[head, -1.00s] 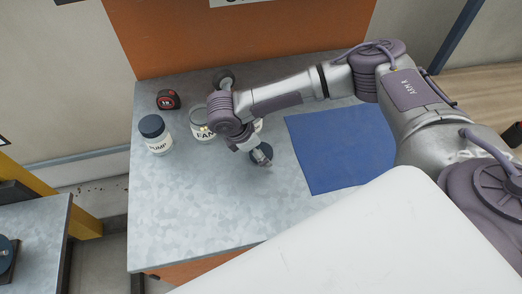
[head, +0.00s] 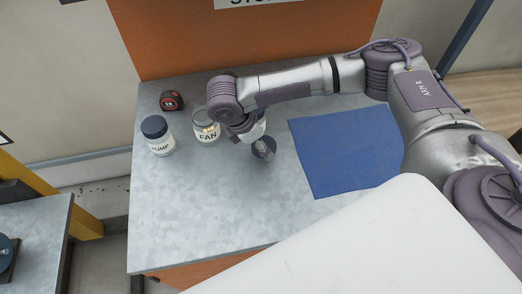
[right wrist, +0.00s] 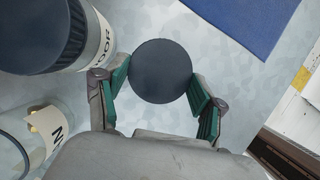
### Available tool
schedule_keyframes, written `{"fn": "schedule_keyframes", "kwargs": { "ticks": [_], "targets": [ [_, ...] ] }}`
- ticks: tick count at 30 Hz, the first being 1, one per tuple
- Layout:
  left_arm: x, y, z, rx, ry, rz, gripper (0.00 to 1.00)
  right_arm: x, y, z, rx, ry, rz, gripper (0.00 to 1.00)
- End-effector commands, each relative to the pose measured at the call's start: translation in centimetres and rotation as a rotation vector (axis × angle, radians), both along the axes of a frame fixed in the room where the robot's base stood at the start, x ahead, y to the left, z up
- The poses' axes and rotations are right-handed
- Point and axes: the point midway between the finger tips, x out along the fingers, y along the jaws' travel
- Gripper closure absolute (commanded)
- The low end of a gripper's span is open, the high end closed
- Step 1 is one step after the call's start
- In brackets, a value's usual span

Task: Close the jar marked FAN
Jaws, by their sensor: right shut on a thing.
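The FAN jar (head: 206,127) is a clear jar with a white label, standing open on the metal-topped bench, with something yellowish inside. In the right wrist view its label end (right wrist: 48,130) shows at the lower left. A dark round lid (right wrist: 161,72) is between the fingers of my right gripper (right wrist: 158,85), which is shut on it. In the head view the lid (head: 264,147) is right of the FAN jar and partly covered by the gripper. I cannot tell whether it touches the bench. My left gripper is not in view.
A closed PUMP jar (head: 158,136) stands left of the FAN jar. A dark-lidded jar, its label ending in OOR (right wrist: 97,45), stands close to my right gripper. A tape measure (head: 172,100) lies behind. A blue mat (head: 345,150) lies right. The front bench is clear.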

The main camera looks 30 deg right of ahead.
Motion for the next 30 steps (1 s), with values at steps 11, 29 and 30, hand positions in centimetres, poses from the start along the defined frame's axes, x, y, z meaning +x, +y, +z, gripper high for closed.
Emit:
{"fn": "schedule_keyframes", "kwargs": {
  "ticks": [11, 29, 30],
  "targets": [
    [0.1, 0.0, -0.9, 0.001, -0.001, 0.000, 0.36, -7.4, -2.8, 4.5, 0.001, -0.001, 0.001, 0.44],
    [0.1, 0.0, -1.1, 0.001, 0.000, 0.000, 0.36, -11.0, -4.0, 6.9, -0.001, 0.000, 0.001, 0.44],
    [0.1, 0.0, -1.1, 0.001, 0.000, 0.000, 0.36, -11.0, -4.0, 6.9, -0.001, 0.001, 0.001, 0.44]
  ]
}}
